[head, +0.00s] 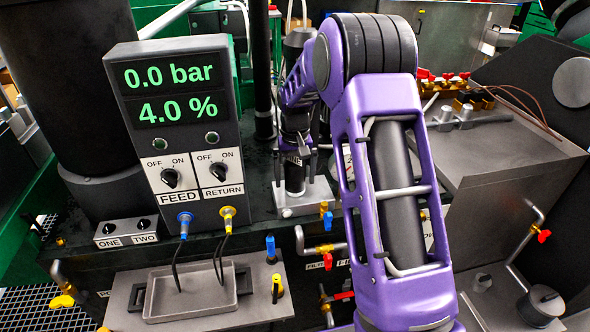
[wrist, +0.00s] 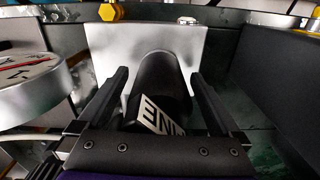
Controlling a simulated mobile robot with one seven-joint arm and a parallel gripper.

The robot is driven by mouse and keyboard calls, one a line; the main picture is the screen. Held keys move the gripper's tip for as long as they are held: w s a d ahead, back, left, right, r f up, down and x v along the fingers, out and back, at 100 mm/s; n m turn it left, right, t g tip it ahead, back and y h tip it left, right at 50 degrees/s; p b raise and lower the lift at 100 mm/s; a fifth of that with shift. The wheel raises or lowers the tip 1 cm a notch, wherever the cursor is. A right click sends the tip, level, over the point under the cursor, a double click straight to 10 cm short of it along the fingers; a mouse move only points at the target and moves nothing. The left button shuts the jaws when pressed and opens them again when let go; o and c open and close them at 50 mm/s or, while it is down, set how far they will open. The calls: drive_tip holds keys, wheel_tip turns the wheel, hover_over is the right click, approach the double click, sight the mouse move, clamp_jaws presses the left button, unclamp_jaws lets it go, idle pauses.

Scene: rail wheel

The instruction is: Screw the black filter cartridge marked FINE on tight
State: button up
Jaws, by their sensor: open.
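The black filter cartridge (head: 295,179) stands upright on a pale metal block (head: 288,211) in the head view, below the end of my purple arm. Its white label shows in part there. In the wrist view the cartridge (wrist: 160,78) is a dark cylinder with a partly visible, tilted white label. My gripper (wrist: 160,73) is open, with one finger on each side of the cartridge. Gaps show between the fingers and its body. In the head view my gripper (head: 296,150) is around the cartridge's upper part, small and partly dark. The cartridge's threaded joint cannot be made out.
A control box (head: 180,125) reads 0.0 bar and 4.0 %, with FEED and RETURN switches. A grey tray (head: 190,293) lies in front. A round gauge (wrist: 35,85) is close at the wrist view's left.

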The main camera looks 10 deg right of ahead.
clamp_jaws()
drive_tip(key=c, duration=0.6)
unclamp_jaws()
drive_tip(key=c, duration=0.9)
drive_tip(key=m+p, duration=0.1)
drive_tip(key=m, duration=0.4)
drive_tip(key=shift+w+m, duration=0.1)
drive_tip(key=shift+m, duration=0.3)
drive_tip(key=shift+r, duration=0.1)
drive_tip(key=m+p, duration=0.1)
drive_tip(key=m, duration=0.2)
drive_tip(key=shift+a+r, duration=0.1)
drive_tip(key=o, duration=1.1)
drive_tip(key=shift+m, duration=0.4)
drive_tip(key=shift+c, duration=0.2)
drive_tip(key=o, duration=0.4)
drive_tip(key=shift+f, duration=0.2)
